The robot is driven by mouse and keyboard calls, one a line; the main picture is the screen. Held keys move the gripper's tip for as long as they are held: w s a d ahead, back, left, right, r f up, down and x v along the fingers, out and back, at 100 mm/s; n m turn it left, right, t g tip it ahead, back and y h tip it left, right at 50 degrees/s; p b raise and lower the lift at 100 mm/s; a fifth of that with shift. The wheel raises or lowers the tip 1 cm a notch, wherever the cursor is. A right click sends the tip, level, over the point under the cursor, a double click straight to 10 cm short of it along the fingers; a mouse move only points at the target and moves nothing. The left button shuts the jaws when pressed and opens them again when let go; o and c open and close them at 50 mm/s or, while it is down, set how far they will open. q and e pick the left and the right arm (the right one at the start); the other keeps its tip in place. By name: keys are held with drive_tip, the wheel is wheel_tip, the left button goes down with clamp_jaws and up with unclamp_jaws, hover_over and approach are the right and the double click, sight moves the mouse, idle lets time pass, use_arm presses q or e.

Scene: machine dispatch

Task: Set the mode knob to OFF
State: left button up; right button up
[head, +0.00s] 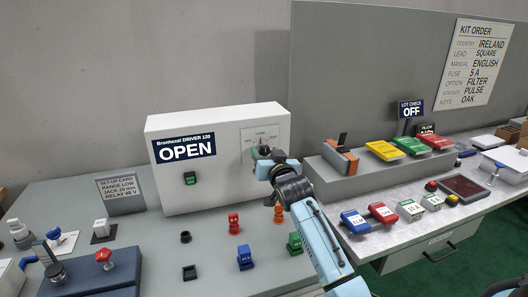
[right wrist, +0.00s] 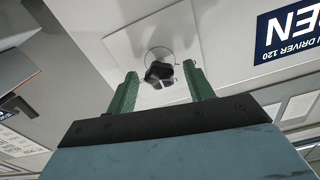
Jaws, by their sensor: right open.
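The mode knob (head: 264,150) is on a pale plate (head: 270,133) on the front of the white machine box (head: 225,185). In the right wrist view the dark knob (right wrist: 160,72) sits on a round base, and the picture is upside down. My right gripper (head: 268,163) is in front of the knob. Its green fingers (right wrist: 161,80) are open, one on each side of the knob, with gaps visible on both sides. The plate's small lettering is too small to read surely, and the gripper partly covers the knob in the head view. My left gripper is not in view.
Red, orange, blue and green pieces stand on the grey bench below. A grey ledge with an orange block (head: 341,158) and coloured cases is close on the right.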

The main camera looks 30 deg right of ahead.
drive_tip(key=shift+x, duration=1.15)
drive_tip(key=c, duration=1)
